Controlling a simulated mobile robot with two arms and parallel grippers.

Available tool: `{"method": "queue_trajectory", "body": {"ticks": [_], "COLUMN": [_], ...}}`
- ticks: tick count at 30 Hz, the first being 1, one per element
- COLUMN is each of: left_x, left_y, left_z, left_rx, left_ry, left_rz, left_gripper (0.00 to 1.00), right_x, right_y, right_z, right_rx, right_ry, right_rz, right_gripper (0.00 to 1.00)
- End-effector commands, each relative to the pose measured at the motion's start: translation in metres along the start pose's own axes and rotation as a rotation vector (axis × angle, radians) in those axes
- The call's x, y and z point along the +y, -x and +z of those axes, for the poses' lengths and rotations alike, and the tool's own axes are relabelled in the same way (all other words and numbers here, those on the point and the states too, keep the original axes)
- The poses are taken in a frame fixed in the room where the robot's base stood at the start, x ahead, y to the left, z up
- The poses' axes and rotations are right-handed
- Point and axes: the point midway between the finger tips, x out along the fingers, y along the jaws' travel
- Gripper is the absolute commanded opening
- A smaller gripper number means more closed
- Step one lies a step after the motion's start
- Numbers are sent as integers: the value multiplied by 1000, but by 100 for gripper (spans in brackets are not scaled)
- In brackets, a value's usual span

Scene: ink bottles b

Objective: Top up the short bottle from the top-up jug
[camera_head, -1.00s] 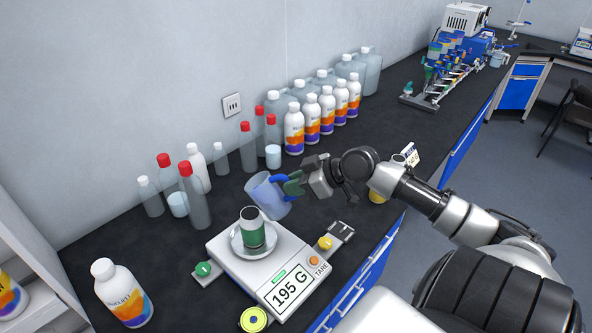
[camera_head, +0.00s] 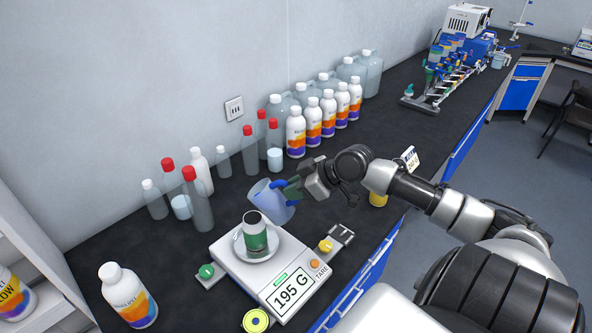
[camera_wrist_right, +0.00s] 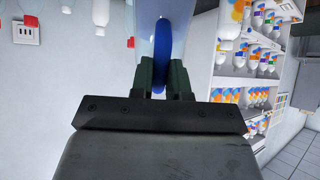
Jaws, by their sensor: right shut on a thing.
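The top-up jug (camera_head: 268,203) is a pale blue translucent jug with a dark blue handle. It is tilted to the left, its mouth close to the short bottle. My right gripper (camera_head: 290,187) is shut on the jug's handle; the right wrist view shows the green fingers (camera_wrist_right: 165,78) on both sides of the blue handle (camera_wrist_right: 164,45). The short bottle (camera_head: 256,238), open with a green label, stands upright on the round pan of the scale (camera_head: 285,252). The scale's display reads 195 G. I cannot see any stream of liquid. My left gripper is not in view.
A white bottle with an orange and purple label (camera_head: 128,296) stands at the front left. Several red-capped and white-capped bottles (camera_head: 197,200) line the wall behind. A yellow-topped container (camera_head: 256,320) is at the front edge; another yellow object (camera_head: 378,199) is under my right arm.

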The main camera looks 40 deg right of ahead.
Motion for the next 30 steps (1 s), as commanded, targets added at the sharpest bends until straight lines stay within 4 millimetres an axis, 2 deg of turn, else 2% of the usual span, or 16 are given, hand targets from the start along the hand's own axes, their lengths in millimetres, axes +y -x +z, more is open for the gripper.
{"method": "queue_trajectory", "body": {"ticks": [1, 6, 30], "left_x": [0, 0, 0], "left_y": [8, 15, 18], "left_z": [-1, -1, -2], "left_rx": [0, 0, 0], "left_ry": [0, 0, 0], "left_rz": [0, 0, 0], "left_gripper": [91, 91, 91], "right_x": [1, 1, 0], "right_y": [3, 2, 0], "right_z": [-6, -7, -9], "right_rx": [-12, -52, -114], "right_ry": [3, 2, 0], "right_rz": [1, 3, 3], "right_gripper": [0, 0, 0]}}
